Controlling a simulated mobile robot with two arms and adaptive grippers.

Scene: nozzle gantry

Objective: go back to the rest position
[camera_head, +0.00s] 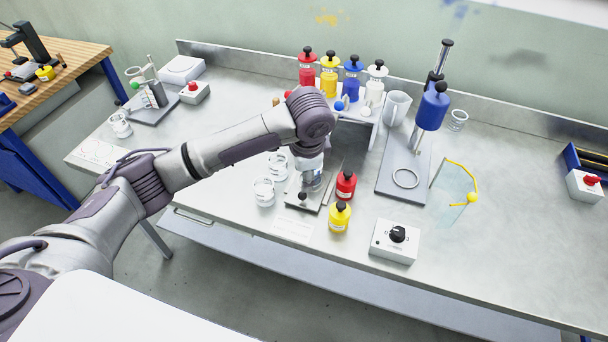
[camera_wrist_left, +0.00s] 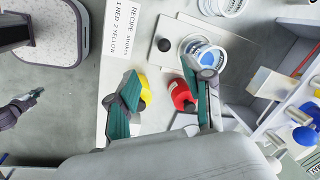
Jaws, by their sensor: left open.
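My left gripper (camera_head: 311,168) hangs over the middle of the bench, partly hidden behind its own wrist in the head view. In the left wrist view its two green-padded fingers (camera_wrist_left: 163,95) are spread wide with nothing held between them. A red bottle (camera_head: 346,186) and a yellow bottle (camera_head: 340,217) stand close to its right; both show beyond the fingers in the wrist view, the red (camera_wrist_left: 181,94) and the yellow (camera_wrist_left: 145,88). A dark shape at the wrist view's left edge looks like my right gripper (camera_wrist_left: 22,106); its fingers are too small to read.
A glass beaker (camera_wrist_left: 207,57) stands on a metal plate (camera_wrist_left: 170,37) near the left gripper. More beakers (camera_head: 264,191) stand left. A bottle rack (camera_head: 368,115), blue dispenser stand (camera_head: 408,165) and dial box (camera_head: 394,241) stand right. A recipe card (camera_wrist_left: 122,40) lies near the front edge.

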